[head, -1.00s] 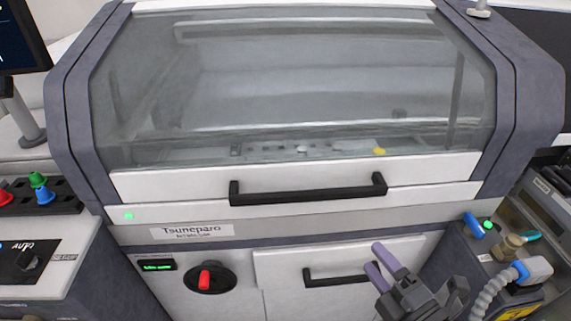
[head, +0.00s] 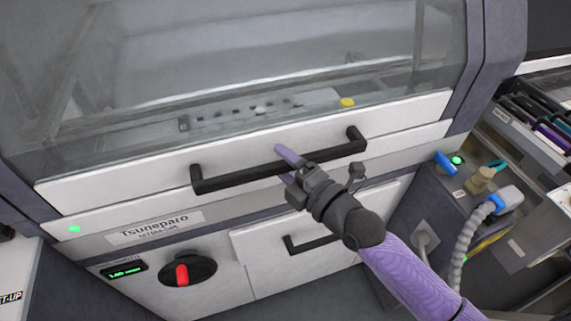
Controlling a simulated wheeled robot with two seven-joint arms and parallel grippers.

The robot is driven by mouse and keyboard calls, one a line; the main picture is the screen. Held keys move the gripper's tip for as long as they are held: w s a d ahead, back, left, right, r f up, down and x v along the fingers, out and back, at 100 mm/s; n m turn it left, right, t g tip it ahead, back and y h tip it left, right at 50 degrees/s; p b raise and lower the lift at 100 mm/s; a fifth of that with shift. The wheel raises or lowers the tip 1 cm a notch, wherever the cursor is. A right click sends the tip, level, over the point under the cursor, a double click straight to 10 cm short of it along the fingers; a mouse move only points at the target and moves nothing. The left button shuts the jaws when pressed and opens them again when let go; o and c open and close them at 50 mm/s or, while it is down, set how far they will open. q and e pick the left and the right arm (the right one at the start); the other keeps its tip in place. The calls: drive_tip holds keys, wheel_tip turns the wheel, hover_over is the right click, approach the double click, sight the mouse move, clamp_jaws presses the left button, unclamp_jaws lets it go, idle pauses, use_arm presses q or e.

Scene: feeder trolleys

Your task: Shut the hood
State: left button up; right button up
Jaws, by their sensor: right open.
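The hood (head: 110,183) of the machine is a clear window with a white lower frame. It is down, with its lower edge along the white front strip; I see no clear gap there. A black bar handle (head: 235,179) runs across the frame. My right gripper (head: 287,160) is at the middle of this handle, with its purple fingertips over the bar. It is open, and one finger hides the other in part. Whether it touches the bar I cannot tell. My left gripper is not in view.
Below the hood are a nameplate (head: 155,228), a red rotary switch (head: 182,274) and a drawer with a black handle (head: 312,243). A side unit at right carries a blue lever (head: 445,162) and a grey hose (head: 458,250). Green lights glow on the front.

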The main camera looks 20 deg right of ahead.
clamp_jaws()
idle(0.3)
idle(1.1)
